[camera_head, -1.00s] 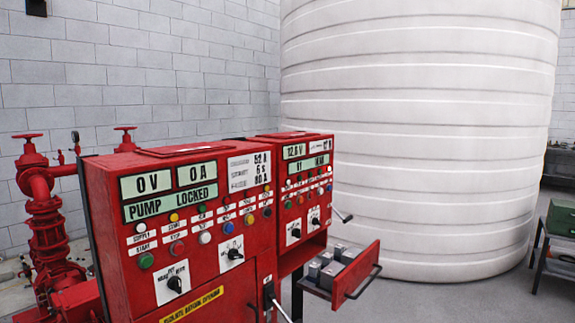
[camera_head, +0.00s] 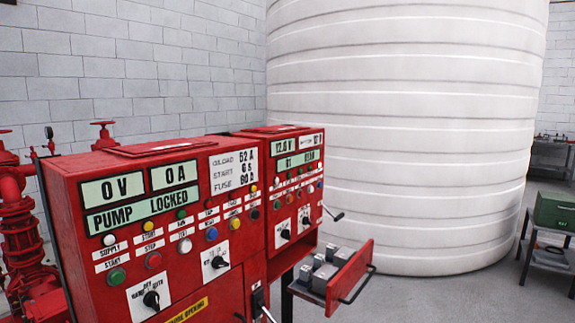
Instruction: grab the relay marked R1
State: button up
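An open red drawer (camera_head: 345,278) juts out from the lower right of the red control cabinet (camera_head: 150,225). Several grey block-shaped relays (camera_head: 322,272) sit in it. Their markings are too small to read, so I cannot tell which one is R1. The cabinet's displays read 0 V, 0 A and PUMP LOCKED, and 12.6 V on the right section. My gripper does not show in this view.
A large white ribbed tank (camera_head: 405,140) stands behind the cabinet. Red pipes and valves (camera_head: 18,215) are at the left. A green box (camera_head: 556,211) rests on a dark stand (camera_head: 545,255) at the right. The grey floor (camera_head: 450,298) between drawer and stand is clear.

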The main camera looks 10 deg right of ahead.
aim_at(305, 272)
jog(key=z, duration=0.05)
jog(key=k, duration=1.35)
jog(key=z, duration=0.4)
jog(key=i, duration=2)
jog(key=u, duration=0.45)
